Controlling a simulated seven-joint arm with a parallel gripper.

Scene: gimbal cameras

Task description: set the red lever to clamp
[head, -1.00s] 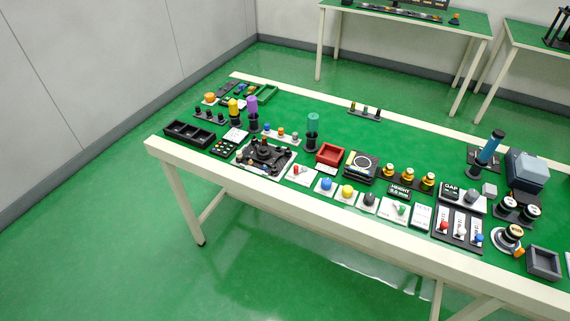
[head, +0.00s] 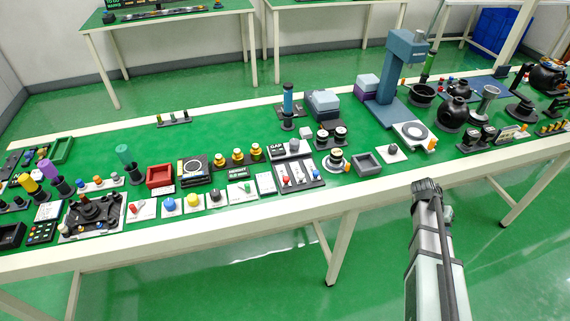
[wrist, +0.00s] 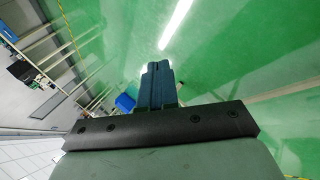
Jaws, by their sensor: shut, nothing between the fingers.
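Two red-topped controls show in the head view, and I cannot read a clamp label on either. One is a red lever (head: 286,180) on a panel with three levers, beside a white and a blue one. The other is a small red handle (head: 133,208) on a white plate at the left. My gripper shows in the wrist view with its blue fingers (wrist: 157,70) together and nothing between them. It points over green floor, away from the panel. In the head view my arm rises at the lower right, in front of the table; the fingers cannot be made out there.
The long green-topped table (head: 230,138) is crowded along its front edge with knobs, trays and gauges. A tall blue-grey stand (head: 392,75) rises at the right back. A grey tray (head: 367,165) lies right of the lever panel. The space in front of the table is open floor.

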